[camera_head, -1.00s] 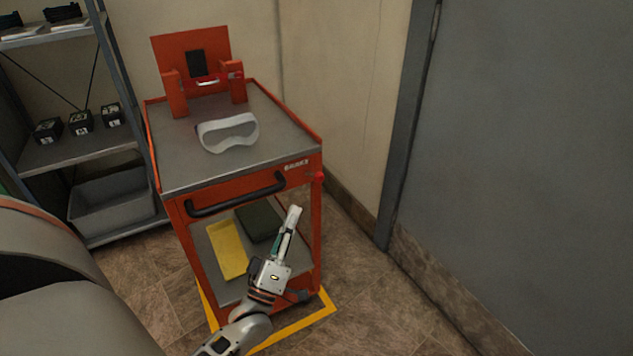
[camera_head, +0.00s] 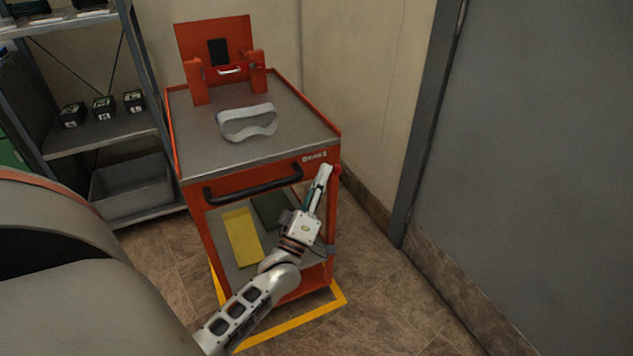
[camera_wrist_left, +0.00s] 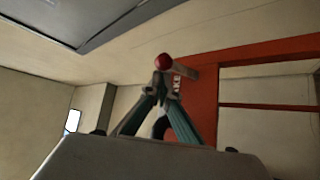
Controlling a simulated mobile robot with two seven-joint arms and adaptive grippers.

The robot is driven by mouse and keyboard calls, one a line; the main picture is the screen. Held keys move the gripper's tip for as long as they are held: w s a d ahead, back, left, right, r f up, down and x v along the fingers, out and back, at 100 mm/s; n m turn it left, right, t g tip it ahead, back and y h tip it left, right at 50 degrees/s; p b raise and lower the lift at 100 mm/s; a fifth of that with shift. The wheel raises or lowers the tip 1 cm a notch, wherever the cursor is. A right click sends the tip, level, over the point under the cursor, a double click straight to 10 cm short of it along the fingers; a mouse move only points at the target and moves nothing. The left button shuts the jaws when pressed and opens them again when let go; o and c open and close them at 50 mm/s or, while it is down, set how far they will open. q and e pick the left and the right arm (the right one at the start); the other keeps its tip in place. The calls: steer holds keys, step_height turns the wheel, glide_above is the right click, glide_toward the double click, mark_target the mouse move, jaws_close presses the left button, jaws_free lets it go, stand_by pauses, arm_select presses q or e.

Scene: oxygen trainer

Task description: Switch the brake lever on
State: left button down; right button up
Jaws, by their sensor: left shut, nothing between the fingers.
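The brake lever's red knob (camera_head: 337,171) is at the right front corner of the orange cart (camera_head: 197,233), just below the white brake label (camera_head: 314,157). My left gripper (camera_head: 325,170) is shut and empty, its fingertips pointing up right beside the knob. In the left wrist view the red knob (camera_wrist_left: 162,61) shows just beyond the closed fingertips (camera_wrist_left: 160,85). I cannot tell whether they touch it. The lever's arm is mostly hidden behind the fingers. My right gripper is not in view.
A black handle (camera_head: 252,186) crosses the cart's front. A yellow item (camera_head: 242,236) lies on the lower shelf. A grey door (camera_head: 540,120) is at right, a shelf rack (camera_head: 100,137) at left.

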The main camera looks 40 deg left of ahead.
arm_select(q)
steer(key=shift+w+a+r, duration=0.15)
steer(key=shift+w+r, duration=0.15)
steer(key=shift+w, duration=0.2)
steer(key=shift+s+d+f+m+t+h+b, duration=0.1)
steer(key=shift+f+m+t+h+b, duration=0.65)
steer(key=shift+m+h+b, duration=0.9)
steer(key=shift+w+d+f+m+t+h+b, duration=0.1)
steer(key=shift+f+m+t+h+b, duration=0.3)
steer(key=shift+f+m+h+b, duration=1.3)
steer(key=shift+s+f+m+t+h+b, duration=0.1)
steer(key=shift+f+m+t+h+b, duration=0.45)
steer(key=shift+m+h, duration=1.25)
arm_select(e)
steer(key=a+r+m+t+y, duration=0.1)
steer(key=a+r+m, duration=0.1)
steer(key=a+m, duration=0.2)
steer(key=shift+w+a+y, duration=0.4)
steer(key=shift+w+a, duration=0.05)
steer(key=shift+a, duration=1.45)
